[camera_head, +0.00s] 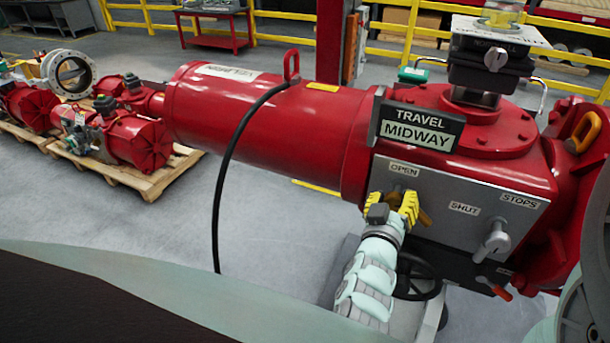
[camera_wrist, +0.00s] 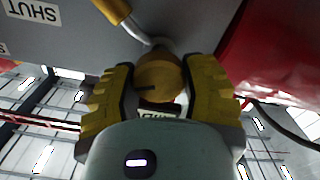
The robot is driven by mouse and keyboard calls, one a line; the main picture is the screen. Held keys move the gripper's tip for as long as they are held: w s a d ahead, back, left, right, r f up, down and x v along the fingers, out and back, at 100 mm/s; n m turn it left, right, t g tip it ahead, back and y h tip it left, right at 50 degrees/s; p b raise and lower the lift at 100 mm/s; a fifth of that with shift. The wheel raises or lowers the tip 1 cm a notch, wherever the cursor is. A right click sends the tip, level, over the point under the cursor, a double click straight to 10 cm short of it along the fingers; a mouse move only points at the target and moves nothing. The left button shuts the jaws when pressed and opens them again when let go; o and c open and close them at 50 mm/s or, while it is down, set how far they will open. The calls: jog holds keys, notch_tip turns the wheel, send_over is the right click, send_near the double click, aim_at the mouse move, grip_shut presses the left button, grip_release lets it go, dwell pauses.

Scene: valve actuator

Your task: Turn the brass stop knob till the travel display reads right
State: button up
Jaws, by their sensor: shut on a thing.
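The brass knob (camera_wrist: 158,76) is between the two yellow fingers of my gripper (camera_wrist: 160,98), which is shut on it. In the head view, my gripper (camera_head: 393,204) is at the grey panel (camera_head: 462,190) below the OPEN label and mostly hides the knob. The travel display (camera_head: 417,127), a dark sign on top of the red actuator, reads MIDWAY. In the wrist view, a dark slot or mark shows on the knob's face.
A yellow-brown handle (camera_wrist: 113,9) lies close to the knob in the wrist view. A grey lever (camera_head: 492,241) sits under the STOPS label, right of the SHUT label. A black cable (camera_head: 224,180) hangs left of my arm. A red lever (camera_head: 494,288) is low on the right.

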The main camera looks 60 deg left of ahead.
aim_at(392, 205)
jog(key=shift+n, duration=0.6)
jog(key=o, duration=1.2)
jog(key=v, duration=0.7)
jog(key=shift+s, duration=0.3)
jog(key=shift+r, duration=0.1)
